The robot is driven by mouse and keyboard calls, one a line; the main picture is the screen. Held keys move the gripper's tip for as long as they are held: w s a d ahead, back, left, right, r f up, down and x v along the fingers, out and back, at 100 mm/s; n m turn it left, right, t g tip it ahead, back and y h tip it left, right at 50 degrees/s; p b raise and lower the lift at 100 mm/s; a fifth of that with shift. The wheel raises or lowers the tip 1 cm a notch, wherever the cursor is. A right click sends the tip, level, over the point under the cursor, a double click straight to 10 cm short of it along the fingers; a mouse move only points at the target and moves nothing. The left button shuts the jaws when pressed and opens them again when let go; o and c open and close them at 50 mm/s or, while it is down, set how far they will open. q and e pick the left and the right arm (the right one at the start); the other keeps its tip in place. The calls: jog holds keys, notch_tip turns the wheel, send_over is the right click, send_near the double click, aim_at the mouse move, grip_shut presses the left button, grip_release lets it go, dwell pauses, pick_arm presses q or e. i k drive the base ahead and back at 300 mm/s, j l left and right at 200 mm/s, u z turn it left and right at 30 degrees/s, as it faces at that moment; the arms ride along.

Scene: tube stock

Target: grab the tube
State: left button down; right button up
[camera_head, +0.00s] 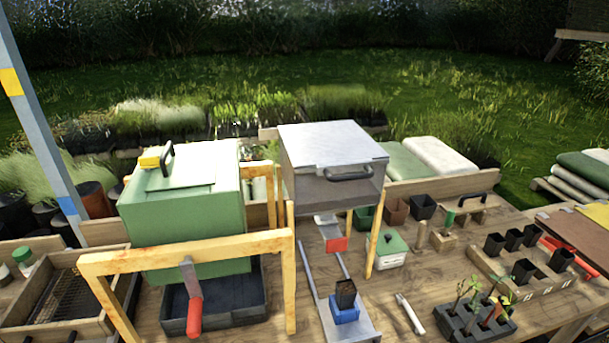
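A small dark square tube pot (345,294) with a brownish upper part stands upright on a blue block (344,312). The block is on a grey metal slide (364,333) at the front middle of the table. Several more black tube pots, such as this one (523,271), stand in and around a wooden rack (489,262) at the right. A thin white rod-like piece (410,314) lies on the table between slide and rack. The frames do not show which tube is meant. Neither of my grippers is in view.
A green box (185,205) stands behind a wooden frame (190,250) over a black tray (235,300). A metal-topped box (330,145) on wooden legs rises behind the slide. A black seedling tray (470,322) stands front right. Some bare tabletop (435,280) lies right of the slide.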

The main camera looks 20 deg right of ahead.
aim_at(346, 291)
jog(key=z, duration=1)
